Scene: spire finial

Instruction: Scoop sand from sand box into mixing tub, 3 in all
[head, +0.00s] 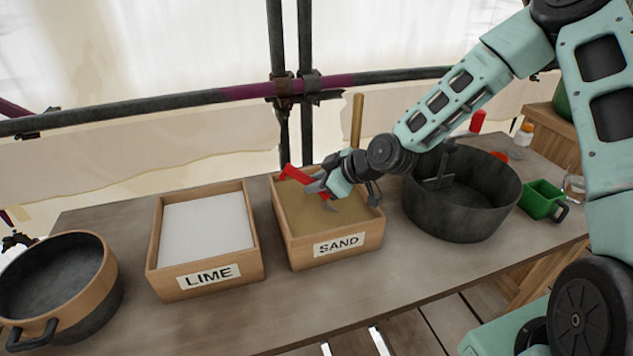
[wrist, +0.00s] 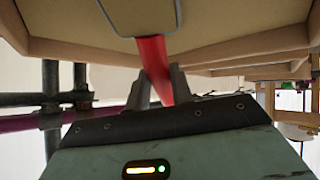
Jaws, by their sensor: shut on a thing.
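The sand box (head: 334,253) is a wooden tray labelled SAND, with tan sand in it, at the middle of the table in the head view. My gripper (head: 318,184) is over this box, shut on the red handle (head: 296,174) of a scoop. In the wrist view my gripper (wrist: 162,84) has its fingers on both sides of the red handle (wrist: 155,66), and the scoop's grey end (wrist: 140,18) shows. How deep the scoop sits in the sand is hidden. A large dark round tub (head: 455,221), likely the mixing tub, stands right of the box.
A LIME box (head: 207,290) with white powder stands left of the sand box. A dark pot with a tan band (head: 85,280) is at far left. A green container (head: 541,199) and a glass jar (head: 573,187) are at right. Scaffold pipes (head: 220,95) run behind the table.

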